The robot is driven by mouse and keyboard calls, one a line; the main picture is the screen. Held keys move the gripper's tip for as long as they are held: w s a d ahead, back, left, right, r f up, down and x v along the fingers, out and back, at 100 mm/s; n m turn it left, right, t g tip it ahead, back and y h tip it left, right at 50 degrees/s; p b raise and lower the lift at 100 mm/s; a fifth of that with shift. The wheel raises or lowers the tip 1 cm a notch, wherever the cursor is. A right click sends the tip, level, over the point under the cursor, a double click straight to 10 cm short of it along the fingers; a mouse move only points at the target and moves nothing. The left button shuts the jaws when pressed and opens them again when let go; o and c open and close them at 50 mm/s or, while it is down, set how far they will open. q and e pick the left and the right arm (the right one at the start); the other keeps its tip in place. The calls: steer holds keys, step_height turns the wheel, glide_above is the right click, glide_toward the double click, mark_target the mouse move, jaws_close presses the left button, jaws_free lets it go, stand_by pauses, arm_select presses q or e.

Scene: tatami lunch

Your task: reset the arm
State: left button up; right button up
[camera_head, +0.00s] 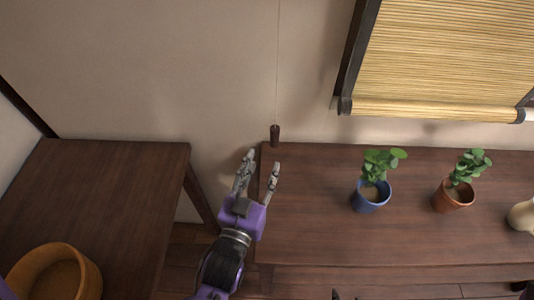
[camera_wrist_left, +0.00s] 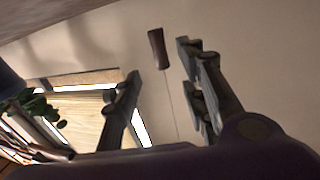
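My left gripper (camera_head: 262,161) is open and empty, its fingers pointing up toward the wall at the left end of the long wooden table (camera_head: 310,235). A dark brown pull handle (camera_head: 275,136) hangs on a thin cord just beyond the fingertips. In the left wrist view, the handle (camera_wrist_left: 158,48) shows between the spread fingers (camera_wrist_left: 160,65), apart from them. At the bottom edge of the head view are small dark tips (camera_head: 345,296) that may be part of my right gripper; its opening cannot be made out.
A blue pot (camera_head: 370,201) and a terracotta pot (camera_head: 450,200), both with plants, stand on the long table. A pale vase (camera_head: 523,216) is at the right edge. A bamboo blind (camera_head: 450,55) hangs above. A left table (camera_head: 110,200) holds a round wooden tub (camera_head: 90,267).

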arm_select(q)
steer(key=shift+s+a, duration=0.1)
steer(key=shift+s, duration=0.3)
steer(key=s+a+f+n+g+y+p, duration=0.1)
steer(key=s+a+f+g+y+p, duration=0.1)
steer(key=s+a+f, duration=0.6)
steer(key=s+a+f+n+g+y+p, duration=0.1)
steer(key=s+a+f+g, duration=0.5)
steer(key=s, duration=0.9)
step_height(320, 180, down, 3)
steer(key=a+y+p, duration=0.1)
steer(key=a+p, duration=0.1)
steer(key=shift+s+a+f+n+g+p, duration=0.15)
steer(key=shift+s+a+n+g+p, duration=0.15)
steer(key=shift+s+g+p, duration=0.1)
arm_select(e)
step_height(320, 180, up, 6)
steer(key=w+a, duration=0.1)
steer(key=shift+w+f, duration=0.15)
steer(key=shift+w, duration=0.25)
steer(key=shift+w, duration=0.15)
steer(key=shift+w+a+r+t, duration=0.2)
steer(key=shift+w+t, duration=0.1)
steer(key=shift+w, duration=0.1)
steer(key=shift+s, duration=0.15)
